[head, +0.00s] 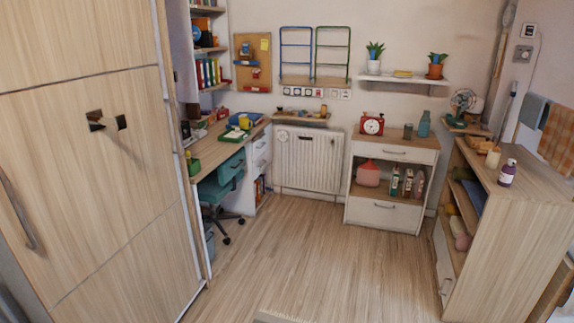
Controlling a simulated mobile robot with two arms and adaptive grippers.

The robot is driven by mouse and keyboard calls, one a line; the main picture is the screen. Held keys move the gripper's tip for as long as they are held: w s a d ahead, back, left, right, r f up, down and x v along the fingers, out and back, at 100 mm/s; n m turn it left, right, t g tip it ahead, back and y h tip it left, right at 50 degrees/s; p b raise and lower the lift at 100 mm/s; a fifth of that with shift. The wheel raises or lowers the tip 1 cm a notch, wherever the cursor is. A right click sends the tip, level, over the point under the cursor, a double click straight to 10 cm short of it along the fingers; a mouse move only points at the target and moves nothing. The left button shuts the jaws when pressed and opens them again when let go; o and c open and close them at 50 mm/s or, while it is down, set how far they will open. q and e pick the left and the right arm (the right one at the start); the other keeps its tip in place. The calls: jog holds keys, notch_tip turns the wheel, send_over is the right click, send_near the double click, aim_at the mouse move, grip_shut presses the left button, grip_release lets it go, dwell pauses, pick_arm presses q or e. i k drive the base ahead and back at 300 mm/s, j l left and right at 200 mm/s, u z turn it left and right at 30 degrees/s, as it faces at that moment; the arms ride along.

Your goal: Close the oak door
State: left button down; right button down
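A large pale oak door panel (90,190) fills the left side of the head view. A long curved handle (17,210) runs along its left part. Two small dark angular pieces (96,121) show at its upper middle; I cannot tell what they are. Its right edge stands beside a narrow white frame and the desk area. I cannot tell from this view how far the door stands open. Neither of my grippers can be made out.
The wooden floor (310,265) in the middle is clear. A desk (206,150) with a teal chair (222,185) stands behind the door. A white drawer cabinet (385,215) stands at the back, and an oak shelf unit (510,240) on the right.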

aim_at(92, 217)
jog(key=i+l+z, duration=0.1)
jog(key=i, duration=0.8)
jog(key=i+l+z, duration=0.1)
jog(key=i+l, duration=0.15)
jog(key=i, duration=0.65)
